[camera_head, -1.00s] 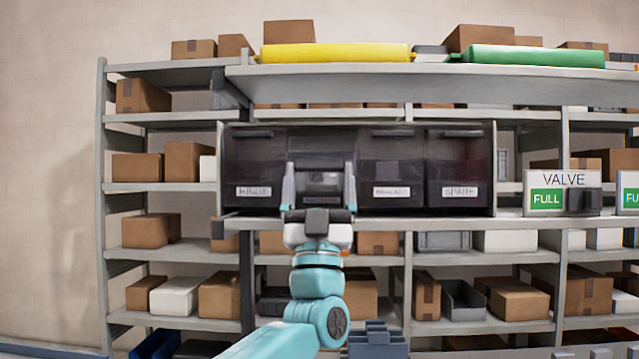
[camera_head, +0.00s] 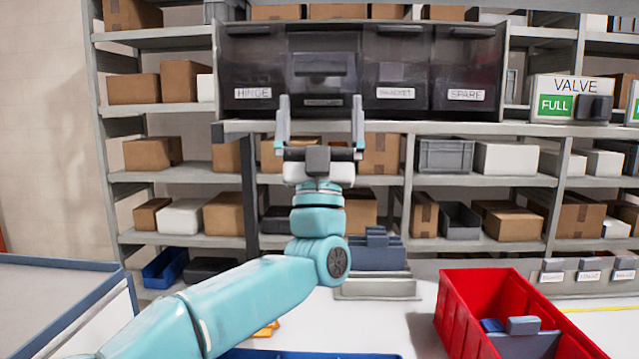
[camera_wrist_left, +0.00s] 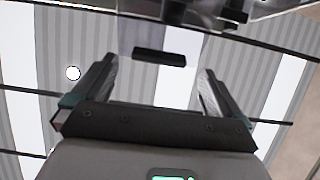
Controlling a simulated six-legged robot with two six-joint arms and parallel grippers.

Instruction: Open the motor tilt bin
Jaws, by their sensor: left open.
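A row of dark, see-through tilt bins stands on the shelf in the head view. The second bin from the left (camera_head: 322,82) sits between the HINGE bin (camera_head: 253,65) and the BRACKET bin (camera_head: 396,65). Its label is in shadow and I cannot read it as MOTOR. Its handle sits lower and looks larger than its neighbours', and its front appears tipped outward. My left gripper (camera_head: 320,101) is open and empty, fingers pointing up in front of this bin's lower edge. The wrist view shows its spread fingers (camera_wrist_left: 153,85) and dark bin parts at the top. My right gripper is out of view.
The SPARE bin (camera_head: 467,68) ends the row at right. A VALVE sign reading FULL (camera_head: 569,98) stands farther right. A red crate (camera_head: 462,315) with parts is at the lower right. Boxes fill the shelves behind. A blue-edged table (camera_head: 70,300) is at lower left.

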